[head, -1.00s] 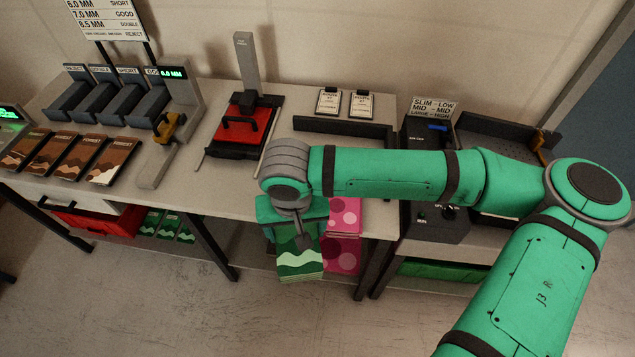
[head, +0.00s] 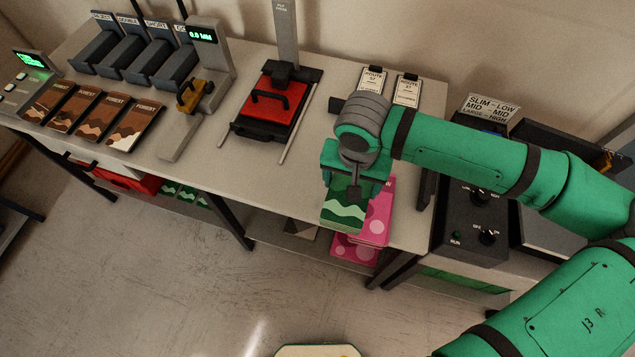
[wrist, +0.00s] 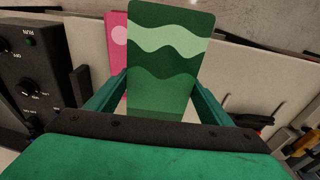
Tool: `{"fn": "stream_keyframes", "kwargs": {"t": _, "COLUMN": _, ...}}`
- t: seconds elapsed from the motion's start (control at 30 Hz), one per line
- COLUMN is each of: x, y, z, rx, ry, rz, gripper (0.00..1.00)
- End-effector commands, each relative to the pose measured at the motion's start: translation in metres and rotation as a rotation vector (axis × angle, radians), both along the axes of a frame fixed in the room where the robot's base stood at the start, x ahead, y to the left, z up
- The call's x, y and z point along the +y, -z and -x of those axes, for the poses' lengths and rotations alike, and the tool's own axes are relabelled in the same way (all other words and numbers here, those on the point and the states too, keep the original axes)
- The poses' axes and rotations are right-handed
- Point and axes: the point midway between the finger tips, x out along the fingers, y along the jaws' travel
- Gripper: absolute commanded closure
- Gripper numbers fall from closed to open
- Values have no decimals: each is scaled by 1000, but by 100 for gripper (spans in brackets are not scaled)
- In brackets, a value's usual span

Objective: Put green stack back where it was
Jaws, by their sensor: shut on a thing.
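My gripper (head: 348,190) is shut on the green stack (head: 343,216), a wavy-patterned block in dark and light green. In the head view it is held near the table's front edge and hangs down from the fingers. In the wrist view the green stack (wrist: 170,60) stands out between the two fingers (wrist: 160,95). A pink dotted stack (head: 380,212) is just behind and right of it, partly hidden; it also shows in the wrist view (wrist: 118,50). My gripper hides the stack's upper end in the head view.
The table (head: 290,185) has a red-topped press (head: 275,103), a row of brown Forest packs (head: 90,115) and a gauge (head: 195,95). Two route cards (head: 390,88) stand at the back. A control box (head: 475,205) is at the right. A lower shelf (head: 285,232) runs under the table.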

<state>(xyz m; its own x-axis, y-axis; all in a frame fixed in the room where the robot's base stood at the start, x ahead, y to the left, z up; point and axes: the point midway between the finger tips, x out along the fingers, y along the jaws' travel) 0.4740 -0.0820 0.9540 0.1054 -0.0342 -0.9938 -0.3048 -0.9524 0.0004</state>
Motion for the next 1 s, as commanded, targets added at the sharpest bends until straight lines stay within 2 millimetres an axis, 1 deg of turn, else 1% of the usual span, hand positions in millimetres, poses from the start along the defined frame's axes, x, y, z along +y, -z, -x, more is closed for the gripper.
{"fn": "stream_keyframes", "kwargs": {"t": 0.03, "x": 8, "y": 4, "z": -5, "rx": 0, "ry": -4, "rz": 1, "gripper": 70}}
{"fn": "stream_keyframes", "kwargs": {"t": 0.27, "x": 36, "y": 23, "z": -30, "rx": 0, "ry": 8, "rz": 3, "gripper": 70}}
{"fn": "stream_keyframes", "kwargs": {"t": 0.4, "x": 55, "y": 46, "z": -41, "rx": 1, "ry": 3, "rz": 1, "gripper": 70}}
{"fn": "stream_keyframes", "kwargs": {"t": 0.5, "x": 66, "y": 59, "z": -48, "rx": 0, "ry": -1, "rz": 1, "gripper": 70}}
{"fn": "stream_keyframes", "kwargs": {"t": 0.6, "x": 73, "y": 68, "z": -52, "rx": 0, "ry": -2, "rz": 1, "gripper": 70}}
{"fn": "stream_keyframes", "kwargs": {"t": 0.87, "x": 82, "y": 80, "z": -58, "rx": -1, "ry": -3, "rz": 1, "gripper": 70}}
{"fn": "stream_keyframes", "kwargs": {"t": 0.9, "x": 84, "y": 83, "z": -60, "rx": -1, "ry": -4, "rz": 2, "gripper": 70}}
{"fn": "stream_keyframes", "kwargs": {"t": 1.0, "x": 84, "y": 97, "z": -59, "rx": 1, "ry": -2, "rz": 1, "gripper": 70}}
